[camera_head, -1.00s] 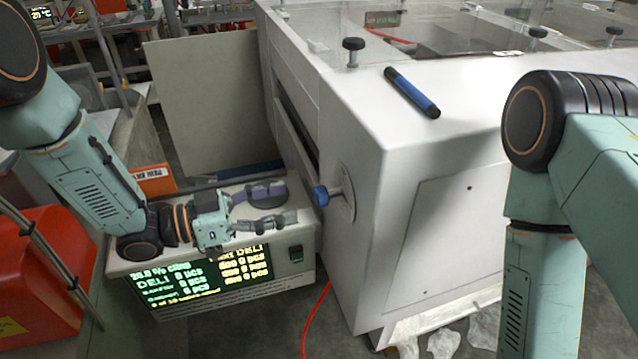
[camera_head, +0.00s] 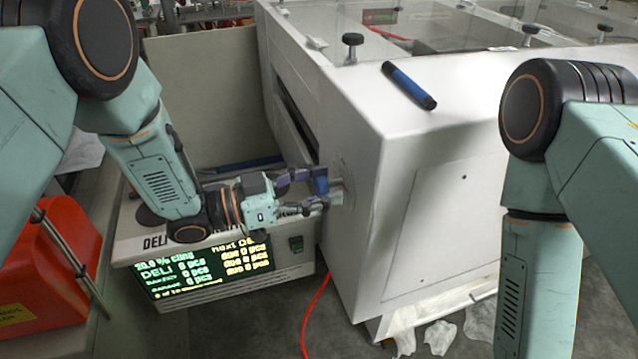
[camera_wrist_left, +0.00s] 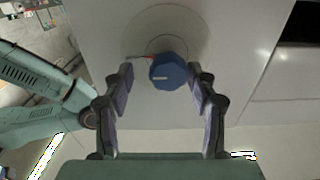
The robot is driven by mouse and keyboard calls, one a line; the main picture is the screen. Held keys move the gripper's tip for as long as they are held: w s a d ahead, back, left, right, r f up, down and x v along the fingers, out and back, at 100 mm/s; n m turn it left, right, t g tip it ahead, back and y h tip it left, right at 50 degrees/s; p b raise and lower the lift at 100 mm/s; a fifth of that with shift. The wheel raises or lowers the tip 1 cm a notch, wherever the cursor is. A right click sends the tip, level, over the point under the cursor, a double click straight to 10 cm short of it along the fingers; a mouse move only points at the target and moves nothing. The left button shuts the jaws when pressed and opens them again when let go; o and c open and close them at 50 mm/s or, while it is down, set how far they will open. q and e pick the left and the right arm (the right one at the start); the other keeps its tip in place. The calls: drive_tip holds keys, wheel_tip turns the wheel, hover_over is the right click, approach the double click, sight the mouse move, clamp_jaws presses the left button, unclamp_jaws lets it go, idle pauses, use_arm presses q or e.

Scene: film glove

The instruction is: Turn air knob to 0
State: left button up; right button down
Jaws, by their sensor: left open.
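The blue air knob (camera_head: 321,181) sticks out from the side of the white machine. In the left wrist view the knob (camera_wrist_left: 168,72) shows a light mark on its face, with a round plate (camera_wrist_left: 165,35) behind it. My left gripper (camera_head: 322,189) is open, with its fingers on either side of the knob. In the left wrist view the fingers (camera_wrist_left: 162,86) stand apart from the knob, with gaps on both sides. Any numbers on the dial are too small to read. My right arm (camera_head: 540,230) shows at the right, but its gripper is out of view.
The white machine (camera_head: 430,190) fills the middle and right. A blue marker (camera_head: 409,86) lies on its top. A display box (camera_head: 205,287) stands below my left gripper, and a red hose (camera_head: 317,305) runs down beside it. A red container (camera_head: 40,270) is at the left.

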use_arm(q)
drive_tip(key=shift+w+d+f, duration=0.2)
drive_tip(key=shift+w+f, duration=0.1)
drive_tip(key=shift+w, duration=0.25)
drive_tip(key=shift+w+f, duration=0.15)
drive_tip(key=shift+w, duration=0.1)
drive_tip(key=shift+c, duration=1.3)
drive_tip(key=shift+s+a+r, duration=0.15)
drive_tip(key=shift+s+r, duration=0.15)
drive_tip(key=shift+s, duration=0.2)
drive_tip(key=c, duration=0.3)
drive_tip(key=shift+s, duration=0.1)
drive_tip(key=shift+c, duration=0.8)
drive_tip(key=shift+w+f, duration=0.2)
drive_tip(key=shift+w, duration=0.1)
drive_tip(key=c, duration=0.3)
drive_tip(key=shift+c, duration=0.7)
drive_tip(key=shift+s+r, duration=0.1)
drive_tip(key=shift+s, duration=0.05)
use_arm(e)
drive_tip(key=shift+w+d+f, duration=0.1)
drive_tip(key=shift+w, duration=0.2)
